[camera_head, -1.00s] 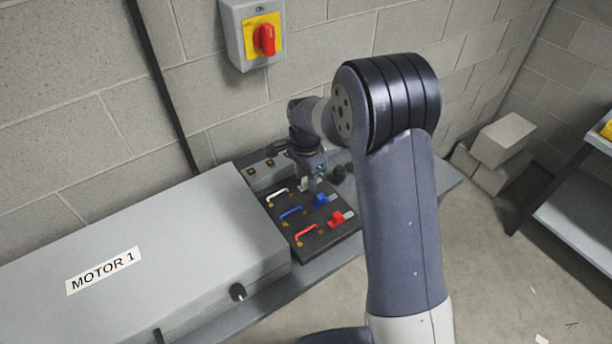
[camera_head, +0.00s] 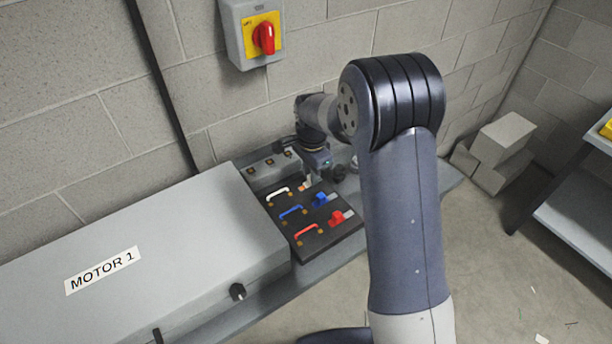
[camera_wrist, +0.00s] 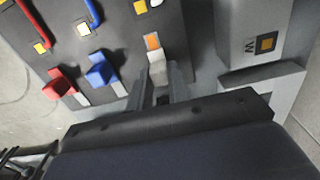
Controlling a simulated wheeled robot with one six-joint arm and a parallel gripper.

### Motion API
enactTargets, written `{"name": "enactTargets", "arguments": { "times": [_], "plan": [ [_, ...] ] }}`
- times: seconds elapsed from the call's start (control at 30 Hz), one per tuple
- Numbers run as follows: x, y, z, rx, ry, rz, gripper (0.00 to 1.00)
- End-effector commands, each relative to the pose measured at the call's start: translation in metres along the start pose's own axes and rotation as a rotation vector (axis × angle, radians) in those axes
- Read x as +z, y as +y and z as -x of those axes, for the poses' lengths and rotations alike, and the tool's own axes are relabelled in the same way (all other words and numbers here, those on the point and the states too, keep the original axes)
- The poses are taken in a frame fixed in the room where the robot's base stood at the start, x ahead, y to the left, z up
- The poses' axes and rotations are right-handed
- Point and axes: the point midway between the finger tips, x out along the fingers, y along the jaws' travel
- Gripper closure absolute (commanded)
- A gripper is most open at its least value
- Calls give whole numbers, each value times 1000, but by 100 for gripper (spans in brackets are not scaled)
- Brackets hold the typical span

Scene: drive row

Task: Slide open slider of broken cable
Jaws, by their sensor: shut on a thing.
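A dark panel (camera_head: 330,236) carries a white cable (camera_head: 278,193), a blue cable (camera_head: 291,212) and a red cable (camera_head: 306,231). My gripper (camera_wrist: 165,82) is shut on the white slider (camera_wrist: 157,70), in line with the white cable. An orange patch (camera_wrist: 152,41) shows on its track, on the cable side. The blue slider (camera_wrist: 102,70) and red slider (camera_wrist: 57,83) stand apart from my fingers. I cannot tell which cable is broken.
A grey box labelled MOTOR 1 (camera_head: 150,255) stands left of the panel. A grey unit with small square indicators (camera_head: 268,164) lies behind it, close to my gripper. A red rotary switch (camera_head: 264,38) is on the block wall. Pale blocks (camera_head: 497,150) lie at right.

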Motion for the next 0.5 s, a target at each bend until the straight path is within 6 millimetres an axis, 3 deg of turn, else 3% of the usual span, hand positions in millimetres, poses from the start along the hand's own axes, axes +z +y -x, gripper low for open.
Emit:
{"name": "enactTargets", "arguments": {
  "times": [0.27, 0.3, 0.5],
  "plan": [
    [-7, 0, 1, -3, 3, 0, 100],
    [-7, 0, 1, -3, 4, 0, 80],
    [-6, 0, 0, -2, 2, 0, 64]
  ]
}}
